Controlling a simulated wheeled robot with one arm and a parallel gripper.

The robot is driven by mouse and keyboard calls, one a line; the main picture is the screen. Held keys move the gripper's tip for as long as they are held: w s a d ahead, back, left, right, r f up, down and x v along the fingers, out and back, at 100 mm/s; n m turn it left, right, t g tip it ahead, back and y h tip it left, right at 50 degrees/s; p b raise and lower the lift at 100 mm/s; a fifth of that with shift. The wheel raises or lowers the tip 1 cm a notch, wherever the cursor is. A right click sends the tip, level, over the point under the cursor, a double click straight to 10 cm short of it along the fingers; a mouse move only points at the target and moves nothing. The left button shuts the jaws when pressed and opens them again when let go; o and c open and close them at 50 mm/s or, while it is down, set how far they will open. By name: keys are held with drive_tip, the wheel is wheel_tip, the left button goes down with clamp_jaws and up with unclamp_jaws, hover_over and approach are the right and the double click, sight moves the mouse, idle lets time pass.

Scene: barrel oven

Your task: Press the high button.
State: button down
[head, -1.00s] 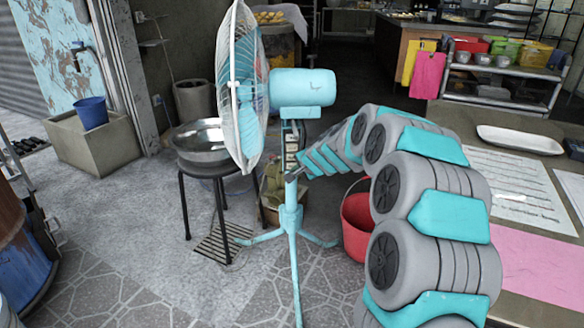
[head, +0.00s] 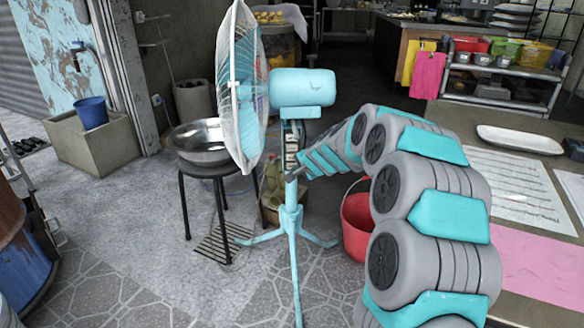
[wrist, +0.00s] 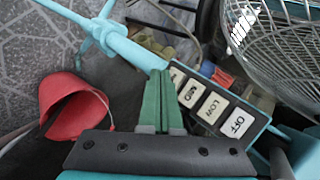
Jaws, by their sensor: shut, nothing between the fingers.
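The light-blue standing fan (head: 290,88) stands left of my arm in the head view, its cage facing left. Its dark button panel (head: 292,146) is on the post below the motor. In the wrist view the panel shows white buttons marked OFF (wrist: 238,123), LOW (wrist: 212,107) and MED (wrist: 191,93). Another white button (wrist: 177,77) at the panel's far end is partly hidden by my fingers, and its label cannot be read. My gripper (wrist: 160,73) is shut and empty, its green fingertips at that end button. I cannot tell whether they touch it.
A red bucket (head: 357,226) stands right of the fan's legs. A black stool (head: 205,170) with a metal bowl (head: 201,142) is on the left. A counter (head: 535,255) lies to the right of my arm. The floor in front of the fan is clear.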

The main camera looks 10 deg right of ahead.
drive_tip(key=shift+w, duration=0.2)
drive_tip(key=shift+w, duration=0.2)
drive_tip(key=shift+w+d+p, duration=0.1)
drive_tip(key=shift+w+p, duration=0.3)
idle(0.6)
idle(0.4)
drive_tip(key=shift+s, duration=0.8)
drive_tip(key=shift+s, duration=0.1)
drive_tip(key=s, duration=0.1)
drive_tip(key=s+b, duration=0.1)
drive_tip(key=s, duration=0.2)
drive_tip(key=shift+s+a, duration=0.4)
drive_tip(key=shift+s, duration=0.1)
